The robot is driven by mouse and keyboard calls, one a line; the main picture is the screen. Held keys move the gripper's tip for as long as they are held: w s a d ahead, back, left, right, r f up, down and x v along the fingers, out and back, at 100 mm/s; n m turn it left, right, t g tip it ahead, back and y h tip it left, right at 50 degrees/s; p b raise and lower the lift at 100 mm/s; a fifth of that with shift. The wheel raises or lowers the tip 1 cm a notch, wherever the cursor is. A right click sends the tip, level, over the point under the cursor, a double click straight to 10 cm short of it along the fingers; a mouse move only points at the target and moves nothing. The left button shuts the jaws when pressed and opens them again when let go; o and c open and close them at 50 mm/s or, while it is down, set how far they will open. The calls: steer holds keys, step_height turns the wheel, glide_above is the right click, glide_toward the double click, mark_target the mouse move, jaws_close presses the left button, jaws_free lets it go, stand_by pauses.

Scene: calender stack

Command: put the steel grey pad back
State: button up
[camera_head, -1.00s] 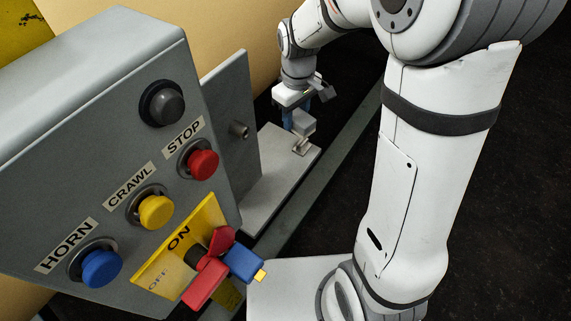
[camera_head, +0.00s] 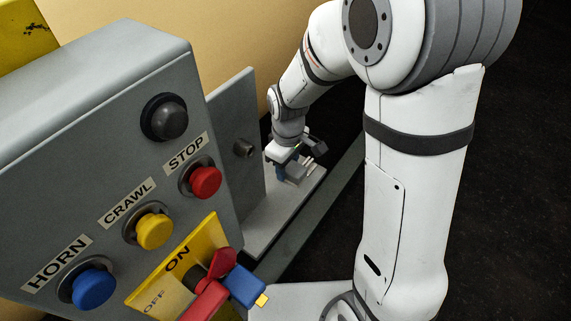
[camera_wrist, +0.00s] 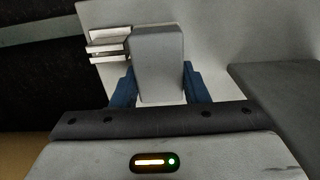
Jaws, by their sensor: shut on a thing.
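The steel grey pad (camera_wrist: 158,55) is a rounded block held between the blue fingers of my gripper (camera_wrist: 157,88) in the wrist view. My gripper is shut on it. In the head view my gripper (camera_head: 288,174) is low over the light grey shelf (camera_head: 258,229), behind the control box. The pad looks small and partly hidden by the fingers there. A small pale metal bracket (camera_wrist: 110,44) stands just left of the pad in the wrist view. I cannot tell whether the pad touches the bracket or the shelf.
The control box (camera_head: 115,150) with HORN, CRAWL and STOP buttons fills the left. A red and blue lever (camera_head: 218,285) juts from its yellow ON/OFF plate. Dark floor is at right.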

steer(key=shift+f, duration=0.15)
steer(key=o, duration=0.9)
steer(key=shift+o, duration=0.2)
step_height(320, 180, up, 12)
steer(key=s+d+r+m+t, duration=0.2)
steer(key=s+d+r+m, duration=0.1)
steer(key=s+d+m, duration=0.7)
steer(key=shift+s+d+r+t, duration=0.2)
steer(key=shift+s+d+t, duration=0.2)
steer(key=shift+s+d, duration=1.15)
